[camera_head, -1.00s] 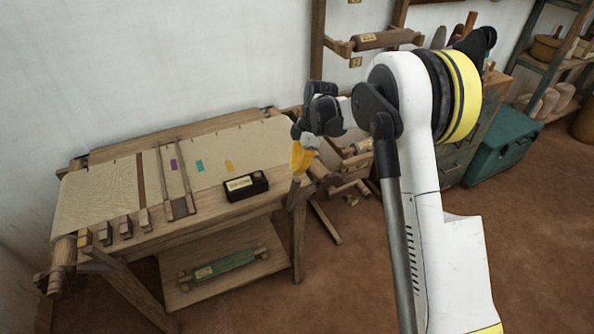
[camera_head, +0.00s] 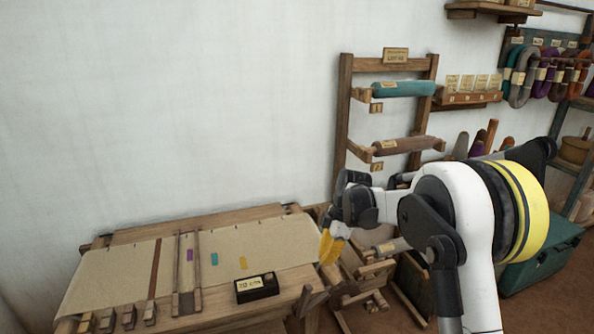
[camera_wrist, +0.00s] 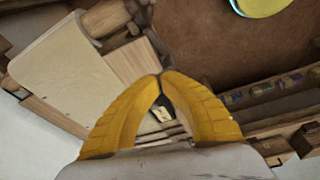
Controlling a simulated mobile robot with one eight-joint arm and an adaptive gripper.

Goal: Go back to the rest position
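My gripper (camera_head: 331,246) hangs at the end of my bent arm, near the right end of the loom in the head view. Its yellow fingers point down. In the wrist view my gripper (camera_wrist: 160,77) has its two fingertips together, with nothing seen held between them. The wooden loom (camera_head: 170,232) carries a cream cloth (camera_head: 120,275) with small purple, teal and yellow marks. How far the fingers are from the loom's right end cannot be told exactly.
A wall rack (camera_head: 345,110) holds a teal roll (camera_head: 404,89) and a brown roll (camera_head: 403,146). A green chest (camera_head: 540,262) stands behind my arm. The wall above the loom is bare.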

